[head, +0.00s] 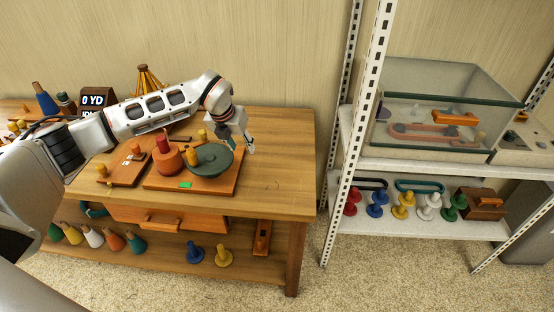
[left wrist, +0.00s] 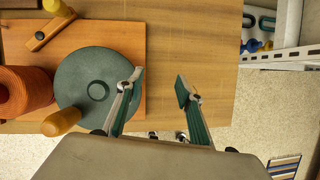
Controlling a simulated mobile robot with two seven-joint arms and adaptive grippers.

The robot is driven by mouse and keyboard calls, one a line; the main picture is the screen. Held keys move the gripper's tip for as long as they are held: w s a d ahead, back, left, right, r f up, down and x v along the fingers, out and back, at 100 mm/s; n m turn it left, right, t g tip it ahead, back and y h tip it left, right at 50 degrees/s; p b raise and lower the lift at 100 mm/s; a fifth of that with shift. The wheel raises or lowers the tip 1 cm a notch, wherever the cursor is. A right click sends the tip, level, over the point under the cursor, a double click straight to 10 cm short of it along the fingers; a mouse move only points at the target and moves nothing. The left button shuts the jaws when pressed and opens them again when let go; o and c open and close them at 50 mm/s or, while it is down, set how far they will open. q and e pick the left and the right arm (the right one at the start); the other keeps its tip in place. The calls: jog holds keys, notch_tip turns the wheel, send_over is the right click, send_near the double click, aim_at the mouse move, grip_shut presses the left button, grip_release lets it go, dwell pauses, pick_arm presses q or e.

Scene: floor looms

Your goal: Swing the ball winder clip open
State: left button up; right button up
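The ball winder stands on an orange-brown board (head: 152,181) on the wooden table, with a green disc (head: 210,160) and a red-orange cone (head: 167,160). A yellow handle (left wrist: 61,121) sits at the disc's edge in the left wrist view. A small wooden bar with a yellow knob (left wrist: 50,33), which may be the clip, lies slanted at the board's back edge. My left gripper (head: 249,146) is open and empty, right of the disc. In the left wrist view its fingers (left wrist: 160,86) are apart, the left one over the disc's right side. My right gripper is not in view.
The table's right part (head: 282,150) is bare. A small board with pegs (head: 122,170) lies left of the winder, near a yardage display (head: 97,100). A metal shelf (head: 430,160) with a glass case (head: 440,90) stands right, across a carpet gap.

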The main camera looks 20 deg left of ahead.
pick_arm(q)
jog(key=s+d+m+h, duration=0.1)
jog(key=d, duration=1)
jog(key=shift+d+f+h, duration=0.15)
jog(key=shift+f+h, duration=0.15)
jog(key=shift+f, duration=0.1)
